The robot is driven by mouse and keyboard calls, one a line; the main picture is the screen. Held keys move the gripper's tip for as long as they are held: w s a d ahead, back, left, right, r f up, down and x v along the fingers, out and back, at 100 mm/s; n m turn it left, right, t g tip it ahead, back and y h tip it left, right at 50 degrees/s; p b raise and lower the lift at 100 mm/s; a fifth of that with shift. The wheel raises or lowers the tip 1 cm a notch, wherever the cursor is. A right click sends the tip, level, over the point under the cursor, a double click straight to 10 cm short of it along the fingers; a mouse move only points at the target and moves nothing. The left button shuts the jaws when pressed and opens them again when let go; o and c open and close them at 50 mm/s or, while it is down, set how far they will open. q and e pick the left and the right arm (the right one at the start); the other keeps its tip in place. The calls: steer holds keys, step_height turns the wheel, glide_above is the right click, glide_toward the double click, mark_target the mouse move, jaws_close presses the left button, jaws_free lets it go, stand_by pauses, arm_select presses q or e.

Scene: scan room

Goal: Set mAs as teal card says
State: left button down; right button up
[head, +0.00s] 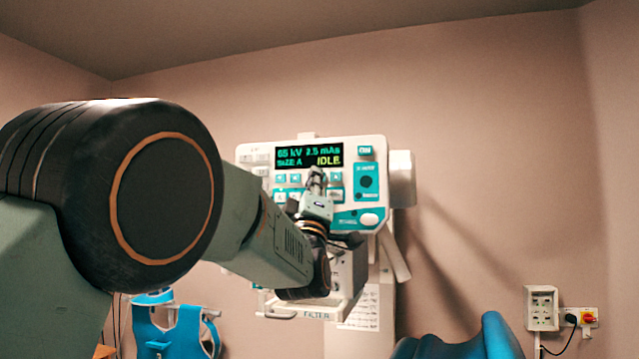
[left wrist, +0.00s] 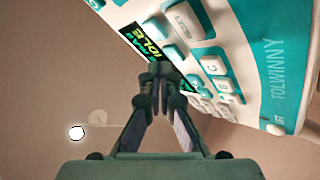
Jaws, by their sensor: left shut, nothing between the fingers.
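The control panel (head: 350,150) is white and teal and hangs on the far wall. Its dark display (head: 309,156) reads about 65 kV, 2.5 mAs, SIZE A and IDLE; the mAs digits are small. My left gripper (head: 317,178) is shut and empty in front of the panel, below the display, and hides some keys. In the left wrist view its fingertips (left wrist: 163,74) meet close to the panel (left wrist: 265,60), between the display (left wrist: 150,45) and white keys (left wrist: 215,68). I cannot tell whether they touch. I cannot make out a teal card. My right gripper is not in view.
A bracket labelled FILTER (head: 315,310) and a white printed sheet (head: 365,308) are below the panel. A blue item (head: 170,325) is at lower left, blue padding (head: 480,343) at lower right. Wall sockets (head: 542,307) are at right.

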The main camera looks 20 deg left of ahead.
arm_select(q)
steer(key=shift+s, duration=0.2)
steer(key=shift+s, duration=0.1)
steer(key=s+b, duration=0.4)
steer(key=shift+s+a+b, duration=0.1)
steer(key=shift+s+b, duration=0.25)
steer(key=shift+s, duration=0.05)
stand_by(0.6)
